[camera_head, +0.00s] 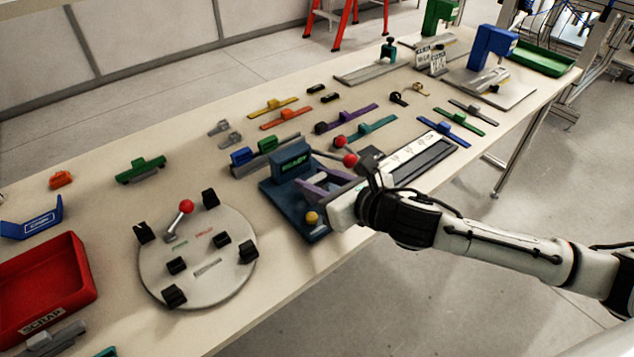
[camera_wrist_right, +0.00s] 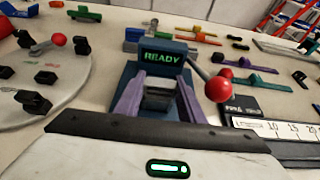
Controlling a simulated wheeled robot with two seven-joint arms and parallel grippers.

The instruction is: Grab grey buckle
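My right gripper (camera_head: 318,184) is over the dark blue fixture with its two purple fingers apart, pointing into it. In the right wrist view the fingers (camera_wrist_right: 160,86) stand on either side of a dark grey block (camera_wrist_right: 158,99) in front of the "READY" display. I cannot tell whether this block is a grey buckle or part of the fixture, and I see no clear contact. Two small grey clip-like pieces (camera_head: 230,140) lie on the table, left of the fixture. The fixture (camera_head: 290,160) is partly hidden by my gripper. My left gripper is not in view.
A red-knobbed lever (camera_wrist_right: 218,88) stands close to the right of my fingers. A round grey plate (camera_head: 205,270) with black blocks is at left, beside a red scrap bin (camera_head: 45,285). A ruler gauge (camera_head: 420,155) is at right. Several coloured clips lie behind.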

